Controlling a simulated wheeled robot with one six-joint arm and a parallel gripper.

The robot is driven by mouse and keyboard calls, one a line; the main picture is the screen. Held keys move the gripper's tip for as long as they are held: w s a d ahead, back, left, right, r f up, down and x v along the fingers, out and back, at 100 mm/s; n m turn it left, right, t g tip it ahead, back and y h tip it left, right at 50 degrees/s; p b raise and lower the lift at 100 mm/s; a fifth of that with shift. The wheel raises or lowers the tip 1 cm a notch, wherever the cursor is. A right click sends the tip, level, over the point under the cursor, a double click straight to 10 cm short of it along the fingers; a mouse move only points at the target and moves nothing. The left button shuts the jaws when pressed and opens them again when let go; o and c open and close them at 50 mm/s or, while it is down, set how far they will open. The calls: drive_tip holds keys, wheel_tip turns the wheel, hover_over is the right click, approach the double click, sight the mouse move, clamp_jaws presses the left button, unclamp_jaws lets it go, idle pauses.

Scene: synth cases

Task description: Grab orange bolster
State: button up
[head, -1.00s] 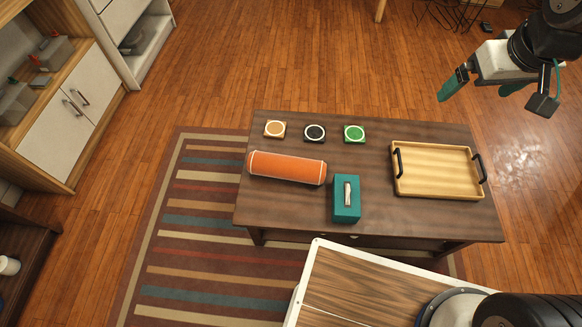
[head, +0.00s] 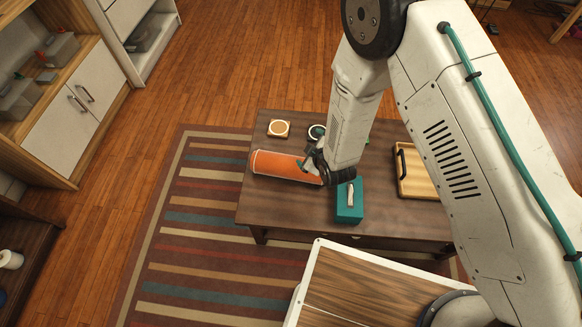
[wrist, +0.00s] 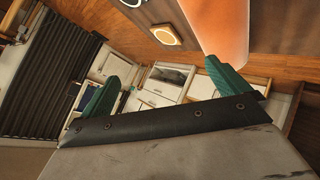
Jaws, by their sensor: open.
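The orange bolster (head: 277,165) lies on its side on the dark wooden table (head: 285,205), left of its middle. My gripper (head: 304,168) is at the bolster's right end in the head view, with my arm reaching in from the right. In the wrist view the two green fingers of my gripper (wrist: 165,90) are spread wide apart with nothing between them. The bolster (wrist: 218,28) shows there at the top, beyond the right finger. I cannot tell whether that finger touches it.
A teal box (head: 349,212) with a silver handle stands just right of the bolster. Behind are an orange-centred coaster (head: 279,128) and a dark coaster (head: 316,132). A wooden tray (head: 412,178) is partly hidden by my arm. The table's front left is clear.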

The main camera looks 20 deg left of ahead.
sight(291, 171)
drive_tip(key=s+a+f+n+y, duration=0.1)
drive_tip(key=s+f+n+y, duration=0.15)
drive_tip(key=s+f, duration=0.55)
drive_tip(key=shift+h, duration=0.45)
drive_tip(key=x, duration=0.8)
drive_tip(key=shift+w+f, duration=0.15)
drive_tip(key=shift+f, duration=0.3)
drive_tip(key=c, duration=1)
drive_tip(key=shift+r, duration=0.15)
